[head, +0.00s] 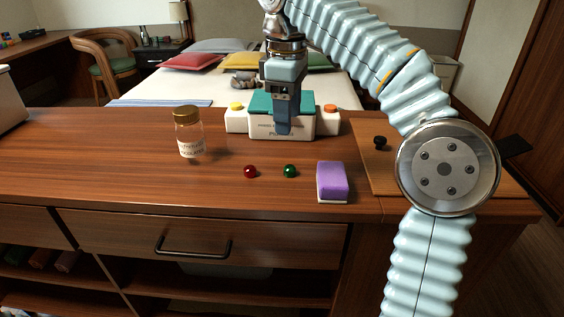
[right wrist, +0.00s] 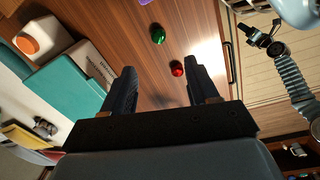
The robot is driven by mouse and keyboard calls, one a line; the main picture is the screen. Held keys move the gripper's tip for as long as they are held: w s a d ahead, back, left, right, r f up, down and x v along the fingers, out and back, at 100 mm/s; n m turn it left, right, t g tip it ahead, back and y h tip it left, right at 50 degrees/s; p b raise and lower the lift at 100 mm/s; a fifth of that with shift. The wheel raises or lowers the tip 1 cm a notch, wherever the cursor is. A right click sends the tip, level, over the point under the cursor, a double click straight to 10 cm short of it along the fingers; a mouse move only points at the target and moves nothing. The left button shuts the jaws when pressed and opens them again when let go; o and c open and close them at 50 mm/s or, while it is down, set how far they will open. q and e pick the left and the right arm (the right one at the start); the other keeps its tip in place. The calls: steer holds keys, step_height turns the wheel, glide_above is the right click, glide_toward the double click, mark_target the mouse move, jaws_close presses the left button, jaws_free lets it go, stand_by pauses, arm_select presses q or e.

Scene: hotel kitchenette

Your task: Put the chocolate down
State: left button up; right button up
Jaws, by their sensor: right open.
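A shiny red ball (head: 250,171) and a shiny green ball (head: 290,171) lie apart on the wooden counter; I cannot tell which, if either, is the chocolate. My right gripper (head: 283,130) points down in front of a white-and-teal box (head: 262,126). Its jaws (right wrist: 163,82) are open, with nothing between them. A dark jointed arm end at upper right of the wrist view looks like my left gripper (right wrist: 265,40); its jaws are unclear.
A gold-lidded glass jar (head: 188,135) stands left of the balls. A purple-and-white sponge (head: 332,181) stands to their right. A wooden board (head: 365,165) with a black knob lies farther right. The counter between the jar and the red ball is clear. A drawer handle (head: 192,247) is below the counter's edge.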

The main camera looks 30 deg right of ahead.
glide_above(290, 167)
steer(key=f, duration=0.7)
steer(key=shift+s+a, duration=0.2)
steer(key=shift+a, duration=0.1)
steer(key=f, duration=0.3)
steer(key=f+b, duration=0.1)
steer(key=f, duration=0.1)
steer(key=shift+w+d+f, duration=0.15)
steer(key=shift+d+f, duration=0.05)
steer(key=shift+d, duration=0.05)
jaws_close()
